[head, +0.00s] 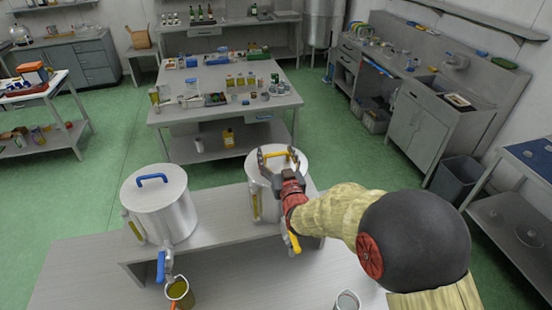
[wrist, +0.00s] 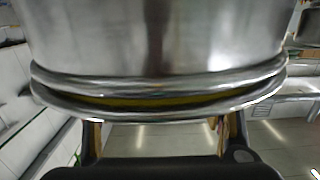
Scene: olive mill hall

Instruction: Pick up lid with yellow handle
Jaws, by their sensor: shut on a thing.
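The lid with the yellow handle (head: 275,169) is at the top of the right steel container (head: 265,206) in the head view. My gripper (head: 278,157) is shut on the yellow handle, with a finger at each side. In the wrist view, two bright metal rims (wrist: 160,101) cross the picture with a dark gap and a yellow streak between them. Dark fingers show below them. I cannot tell how far, if at all, the lid is raised. My arm hides the right side of the container.
A second steel container (head: 170,216) with a blue-handled lid (head: 152,179) stands at left on the same grey raised shelf (head: 215,228). A cup of yellowish liquid (head: 180,293) stands under its blue tap. A cluttered table (head: 180,118) is behind, across green floor.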

